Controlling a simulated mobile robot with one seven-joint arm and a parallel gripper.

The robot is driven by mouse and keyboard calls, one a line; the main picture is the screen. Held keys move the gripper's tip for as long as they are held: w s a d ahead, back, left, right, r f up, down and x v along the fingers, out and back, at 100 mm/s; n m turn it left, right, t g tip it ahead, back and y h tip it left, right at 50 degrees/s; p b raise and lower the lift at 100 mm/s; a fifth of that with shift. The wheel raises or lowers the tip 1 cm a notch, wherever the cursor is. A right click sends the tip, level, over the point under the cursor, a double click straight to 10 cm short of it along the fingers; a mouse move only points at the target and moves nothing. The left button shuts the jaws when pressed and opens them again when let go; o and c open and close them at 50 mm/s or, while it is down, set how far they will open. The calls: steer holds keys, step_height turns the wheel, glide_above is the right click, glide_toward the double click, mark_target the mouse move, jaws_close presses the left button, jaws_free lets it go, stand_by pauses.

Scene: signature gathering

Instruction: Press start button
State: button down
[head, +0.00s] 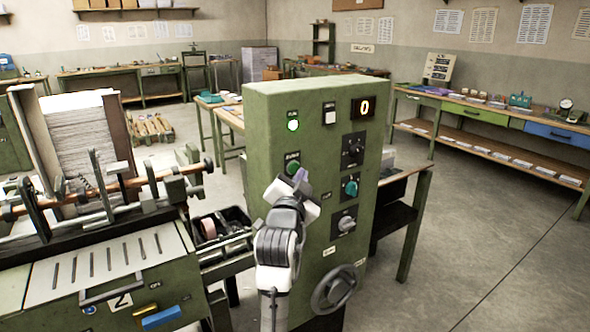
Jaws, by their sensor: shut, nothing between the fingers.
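The green control cabinet (262,130) stands in the middle of the head view. A green round button (291,166) sits on its front panel under a small label, too small to read with certainty. My gripper (299,178) is at the panel just below and right of this button, with its fingers shut and empty. The gripper and wrist hide part of the panel below the button. I cannot tell whether the fingertips touch the button or panel.
The panel also has a white switch (329,116), a black knob (354,150), a teal knob (351,188), a grey knob (347,224) and a handwheel (334,290). A green machine with a paper stack (80,140) stands left. Open floor (490,240) lies right.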

steer(key=s+d, duration=0.1)
steer(key=s, duration=0.1)
steer(key=s+d, duration=0.2)
stand_by(0.3)
stand_by(0.4)
